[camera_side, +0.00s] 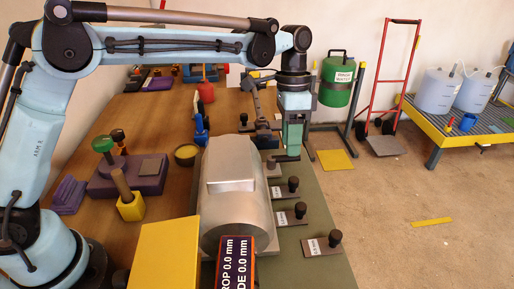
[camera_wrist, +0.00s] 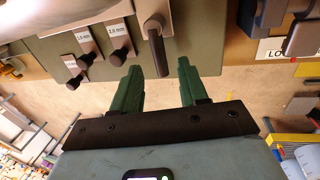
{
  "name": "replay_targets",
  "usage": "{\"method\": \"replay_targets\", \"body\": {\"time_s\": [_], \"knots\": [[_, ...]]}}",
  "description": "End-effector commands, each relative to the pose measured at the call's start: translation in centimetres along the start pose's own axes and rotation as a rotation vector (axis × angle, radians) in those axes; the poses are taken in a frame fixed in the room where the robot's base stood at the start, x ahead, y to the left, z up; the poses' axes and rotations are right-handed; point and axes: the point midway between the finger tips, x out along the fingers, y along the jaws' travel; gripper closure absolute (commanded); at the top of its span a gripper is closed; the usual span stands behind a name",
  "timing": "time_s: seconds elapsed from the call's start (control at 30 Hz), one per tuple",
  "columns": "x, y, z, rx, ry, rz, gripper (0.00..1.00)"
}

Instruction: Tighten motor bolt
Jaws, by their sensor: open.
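The silver motor (camera_side: 235,190) lies on a green base plate (camera_side: 318,222) in the side view. My gripper (camera_side: 293,148) points down at the motor's far right corner, over the plate's edge. In the wrist view my gripper (camera_wrist: 160,68) has its two green fingers apart. A dark bar (camera_wrist: 157,50), like a bolt key's handle, rises from a round end, and its tip shows between the fingertips. I see a gap on both sides of it. In the side view a dark bent piece (camera_side: 285,158) shows just under the fingers. The bolt head itself is not clearly visible.
Labelled shim plates with black knobs (camera_side: 293,215) line the plate's right side; they also show in the wrist view (camera_wrist: 122,55). A dark readout panel (camera_side: 237,262) shows 0.0 mm. A purple holder (camera_side: 125,175) and yellow block (camera_side: 131,208) stand left.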

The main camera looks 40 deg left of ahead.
Motion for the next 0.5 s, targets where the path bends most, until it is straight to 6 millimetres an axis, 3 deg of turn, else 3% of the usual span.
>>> {"method": "replay_targets", "body": {"time_s": [0.3,0.5], "knots": [[-5.6,0.0,0.0,0.001,-0.001,0.000,0.57],[-8.2,0.0,0.0,0.000,0.000,0.000,0.57]]}}
